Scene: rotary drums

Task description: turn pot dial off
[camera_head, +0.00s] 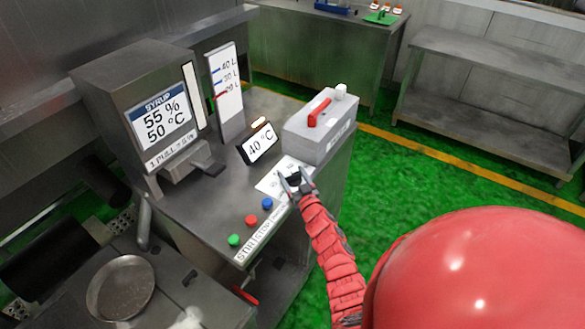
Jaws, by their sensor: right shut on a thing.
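A black dial (294,180) sits on a white label plate (268,185) on top of the steel counter, near its right edge. My right gripper (294,182) reaches up from the lower right and is shut on the dial, with its fingers at the dial's sides. The gripper hides part of the dial and of the plate, so I cannot read the dial's setting. A small display (262,143) behind the dial reads 40 °C. My left gripper is not in view.
Green (234,240), red (251,220) and blue (267,203) buttons line the counter's front edge. A grey box with a red handle (319,112) stands close behind the dial. A syrup dispenser (160,115) and level gauge (225,90) stand left. A round pan (121,287) lies lower left.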

